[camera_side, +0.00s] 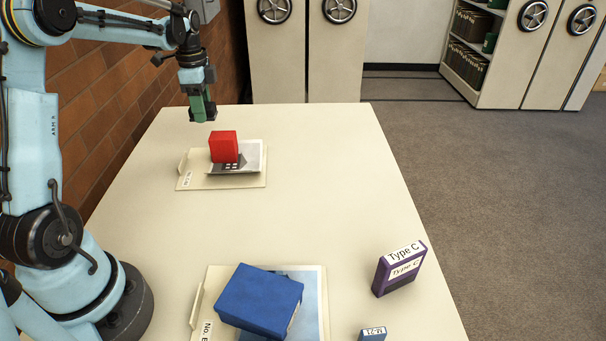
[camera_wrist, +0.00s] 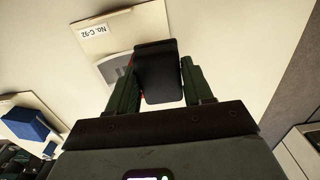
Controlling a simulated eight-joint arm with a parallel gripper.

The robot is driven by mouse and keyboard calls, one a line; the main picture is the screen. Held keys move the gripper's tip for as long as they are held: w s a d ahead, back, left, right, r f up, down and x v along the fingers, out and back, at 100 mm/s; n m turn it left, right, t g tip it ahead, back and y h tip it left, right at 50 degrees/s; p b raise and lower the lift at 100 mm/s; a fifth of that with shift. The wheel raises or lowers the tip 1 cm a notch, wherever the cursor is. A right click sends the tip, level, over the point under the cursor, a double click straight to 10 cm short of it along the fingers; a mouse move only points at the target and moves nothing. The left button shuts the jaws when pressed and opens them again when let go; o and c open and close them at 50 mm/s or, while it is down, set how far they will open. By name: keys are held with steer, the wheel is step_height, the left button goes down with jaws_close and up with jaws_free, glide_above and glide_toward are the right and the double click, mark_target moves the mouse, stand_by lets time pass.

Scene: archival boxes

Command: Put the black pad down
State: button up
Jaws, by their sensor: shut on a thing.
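My gripper (camera_side: 202,115) hangs above the far left end of the pale table in the side view, with its green fingers pointing down. In the wrist view my gripper (camera_wrist: 160,75) is shut on the black pad (camera_wrist: 158,72), a dark flat piece with rounded corners held between the two fingers. In the side view the pad is too small and dark to tell clearly from the fingers. The pad is held off the table, behind and left of a red box (camera_side: 223,147).
The red box is on a cream folder (camera_side: 190,180) with a grey photo. Nearer are a blue box (camera_side: 259,300) on another folder (camera_side: 211,280), a purple Type C box (camera_side: 399,270) and a small blue M-21 block (camera_side: 372,334). The table's middle and right (camera_side: 330,190) are clear.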

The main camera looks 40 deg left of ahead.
steer(key=w+d, duration=0.4)
steer(key=d, duration=0.4)
steer(key=w+d, duration=0.4)
steer(key=d, duration=2.6)
glide_above(330, 175)
step_height(330, 175, down, 6)
steer(key=shift+f, duration=0.15)
steer(key=shift+a+f, duration=0.1)
steer(key=shift+f, duration=1.9)
steer(key=shift+f, duration=0.1)
steer(key=o, duration=1)
